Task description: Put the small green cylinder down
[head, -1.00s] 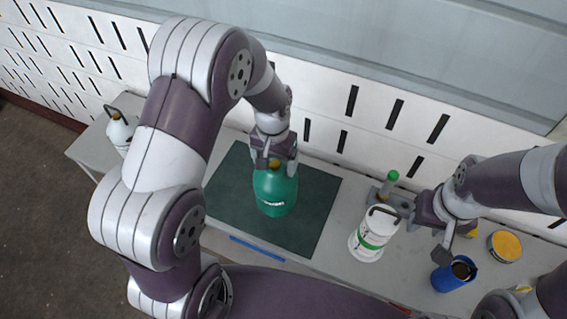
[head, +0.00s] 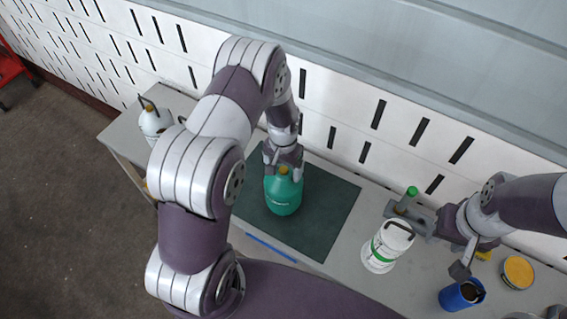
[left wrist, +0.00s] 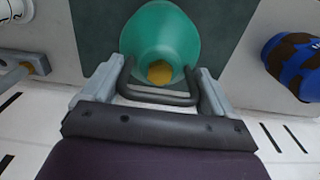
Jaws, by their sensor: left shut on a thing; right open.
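The small green cylinder (head: 283,197) is upright over the dark green mat (head: 320,222) on the table. My left gripper (head: 284,170) is above it, shut on its dark handle. In the left wrist view, the handle (left wrist: 160,98) spans between the two fingers, with the green body (left wrist: 160,35) and yellow valve (left wrist: 159,72) beyond it. I cannot tell whether the cylinder's base touches the mat. My right gripper (head: 440,246) is open and empty at the right, beside a white cylinder.
The white cylinder with a green band (head: 388,247) stands right of the mat. A blue container (head: 462,295) and a yellow-topped tin (head: 518,271) are farther right. Another white cylinder (head: 154,122) stands at the table's left end. The mat is clear around the green cylinder.

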